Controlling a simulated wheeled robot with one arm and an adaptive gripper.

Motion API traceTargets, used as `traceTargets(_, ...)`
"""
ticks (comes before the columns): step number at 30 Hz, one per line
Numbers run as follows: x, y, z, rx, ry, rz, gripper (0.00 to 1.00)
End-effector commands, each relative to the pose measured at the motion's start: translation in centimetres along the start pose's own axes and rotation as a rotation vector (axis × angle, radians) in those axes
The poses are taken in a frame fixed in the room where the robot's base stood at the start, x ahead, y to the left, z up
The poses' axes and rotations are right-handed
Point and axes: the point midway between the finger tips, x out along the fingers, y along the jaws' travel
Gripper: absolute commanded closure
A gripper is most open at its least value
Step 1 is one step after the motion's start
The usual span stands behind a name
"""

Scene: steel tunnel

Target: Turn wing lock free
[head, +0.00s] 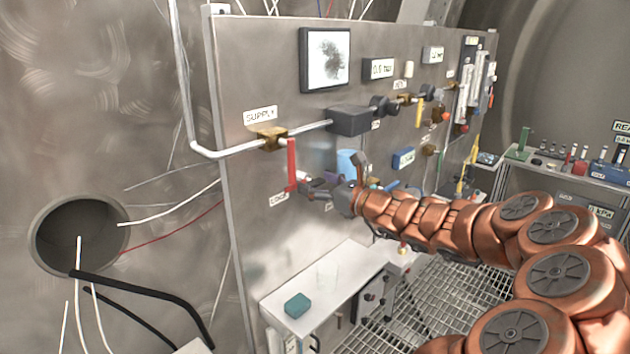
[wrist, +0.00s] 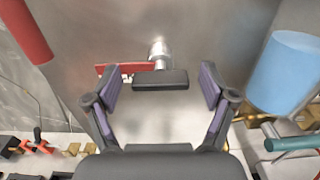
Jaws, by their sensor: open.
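The wing lock (wrist: 160,79) shows in the wrist view as a dark flat bar on a short silver stem (wrist: 158,48), standing out from the steel panel. The bar lies level across the picture. A red piece (wrist: 115,69) with a cut-out sits behind it on the left. My gripper (wrist: 160,88) is open, with one purple-padded finger on each side of the bar and clear gaps to both. In the head view my gripper (head: 322,187) is at the panel beside the lower end of the red lever (head: 291,163), and largely hides the lock there.
The red lever hangs down from the brass SUPPLY valve (head: 270,138); it also shows at upper left in the wrist view (wrist: 25,30). A blue cylinder (wrist: 285,70) stands close to the right finger. A white shelf (head: 330,275) with a teal block (head: 297,305) lies below.

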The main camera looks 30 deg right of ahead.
Motion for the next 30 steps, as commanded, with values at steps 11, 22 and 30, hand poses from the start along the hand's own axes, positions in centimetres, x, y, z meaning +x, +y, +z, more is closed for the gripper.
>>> traceTargets(11, 0.66, 0.03, -0.07, -0.001, 0.002, 0.0, 0.17)
traceTargets(22, 0.64, 0.0, -0.06, -0.001, 0.001, 0.0, 0.47)
traceTargets(30, 0.65, 0.02, -0.07, -0.001, 0.002, 0.0, 0.75)
